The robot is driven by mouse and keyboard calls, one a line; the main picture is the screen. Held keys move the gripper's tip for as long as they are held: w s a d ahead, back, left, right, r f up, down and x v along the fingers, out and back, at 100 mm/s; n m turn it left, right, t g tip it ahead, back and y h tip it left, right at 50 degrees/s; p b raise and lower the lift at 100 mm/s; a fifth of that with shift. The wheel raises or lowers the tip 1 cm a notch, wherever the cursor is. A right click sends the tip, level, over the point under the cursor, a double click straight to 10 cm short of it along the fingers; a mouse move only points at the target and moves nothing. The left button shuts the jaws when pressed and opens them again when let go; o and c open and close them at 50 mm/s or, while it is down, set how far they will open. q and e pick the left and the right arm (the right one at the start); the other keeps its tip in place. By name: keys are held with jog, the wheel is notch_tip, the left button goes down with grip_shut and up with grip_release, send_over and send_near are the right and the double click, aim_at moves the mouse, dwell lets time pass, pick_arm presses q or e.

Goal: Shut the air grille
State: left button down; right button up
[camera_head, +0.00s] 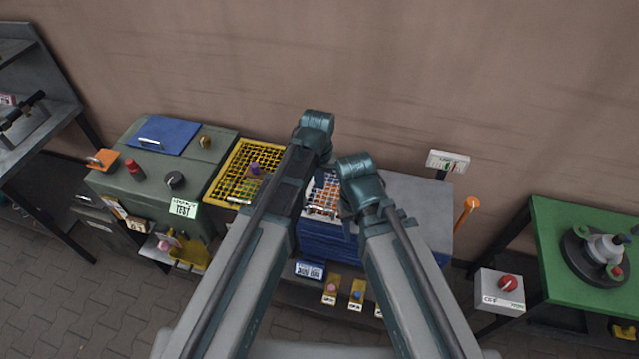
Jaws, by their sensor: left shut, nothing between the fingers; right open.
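A yellow grille (228,182) with a square mesh lies between the green cabinet and my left arm; I take it to be the air grille. A purple knob (254,168) shows on it. My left arm covers its right part, and I cannot tell whether it is open or shut. My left gripper (318,150) is at the end of the higher arm, right of the grille, shut and empty. My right gripper (350,212) is lower and further right, open, over the blue unit. The wrists largely hide the fingers of both.
The green cabinet (125,178) at left carries a blue lid (165,136), knobs and an orange lever. A blue slatted unit (325,243) stands under my arms beside a grey top (415,195). An orange-tipped lever (467,212) stands right of it. A green table (565,215) is further right.

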aim_at(320, 209)
pick_arm(q)
jog(key=f+b, duration=0.7)
jog(key=w+f+b, duration=0.1)
jog(key=f+b, duration=0.2)
jog(key=f, duration=0.1)
jog(key=shift+f, duration=0.1)
jog(key=shift+s, duration=0.1)
